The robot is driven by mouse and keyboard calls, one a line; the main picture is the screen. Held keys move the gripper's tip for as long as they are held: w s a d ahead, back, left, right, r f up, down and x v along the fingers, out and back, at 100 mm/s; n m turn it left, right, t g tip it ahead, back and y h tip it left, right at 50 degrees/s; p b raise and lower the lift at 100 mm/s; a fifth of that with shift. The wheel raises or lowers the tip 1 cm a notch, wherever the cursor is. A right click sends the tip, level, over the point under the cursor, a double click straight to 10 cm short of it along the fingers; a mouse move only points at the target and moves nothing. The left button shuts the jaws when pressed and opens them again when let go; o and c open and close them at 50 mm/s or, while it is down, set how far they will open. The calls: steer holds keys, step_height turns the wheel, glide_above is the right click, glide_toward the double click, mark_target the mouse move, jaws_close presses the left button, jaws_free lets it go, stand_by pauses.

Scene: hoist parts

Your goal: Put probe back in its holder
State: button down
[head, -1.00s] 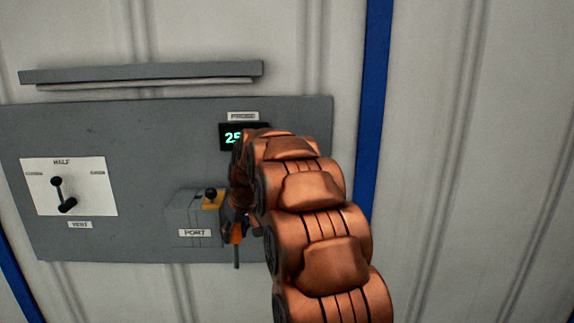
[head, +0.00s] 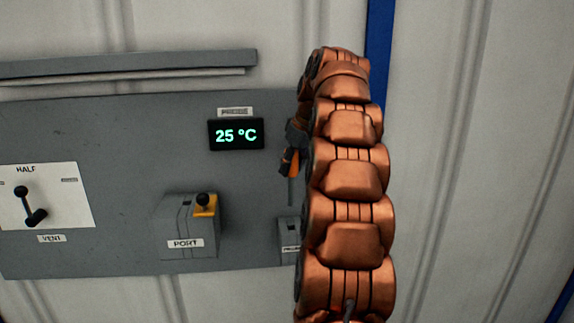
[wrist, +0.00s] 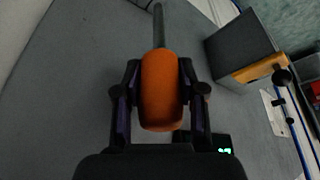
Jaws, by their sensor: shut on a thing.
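The probe (head: 290,163) has an orange handle and a thin grey rod pointing down. My gripper (head: 296,137) is shut on its handle, and the wrist view shows the handle (wrist: 160,100) between both fingers, with the rod reaching away past them. A small grey box (head: 288,232) with a partly hidden label, apparently the holder, is on the panel below the probe. My arm covers its right part. The rod's lower end appears just above this box in the head view; I cannot tell whether it lines up in depth.
The grey port box (head: 183,230) with a yellow plate and black knob (head: 204,200) juts out left of the probe. A display (head: 236,134) reads 25 °C. A vent lever (head: 30,207) is at far left, and a ledge (head: 130,68) runs above the panel.

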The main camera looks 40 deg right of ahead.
steer(key=shift+f, duration=0.15)
steer(key=shift+f+b, duration=1.4)
steer(key=shift+f, duration=1.25)
steer(key=shift+s+f+b, duration=0.15)
steer(key=shift+f+b, duration=1.05)
steer(key=shift+b, duration=0.45)
stand_by(1.4)
